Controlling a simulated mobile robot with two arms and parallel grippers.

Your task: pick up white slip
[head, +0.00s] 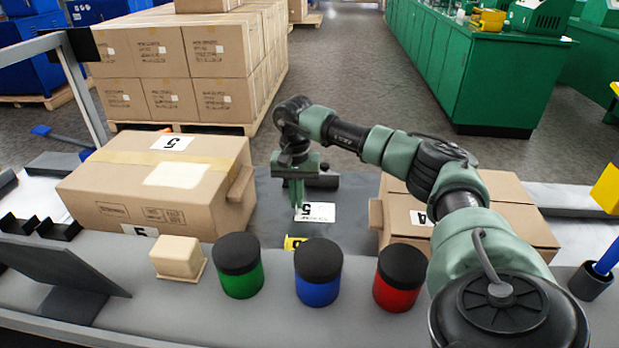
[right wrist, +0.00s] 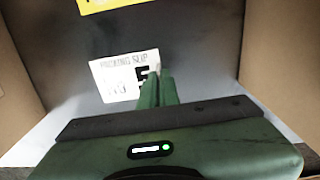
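The white slip (head: 315,212) lies on the grey table between two cardboard boxes, with a black "5" and printed text. In the right wrist view the white slip (right wrist: 118,77) reads "PACKING SLIP", and my fingers cover part of its right side. My right gripper (head: 297,205) points down at the slip's left end in the head view. Its green fingers (right wrist: 157,85) are close together with no clear gap. I cannot tell whether the fingertips touch the slip, and no part of it shows between them. My left gripper is not in view.
A large box (head: 150,185) stands left and another box (head: 510,205) right of the slip. A yellow slip (head: 295,243) lies nearer, behind green (head: 240,283), blue (head: 318,291) and red (head: 396,293) jars with black lids. A beige block (head: 177,257) sits left of them.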

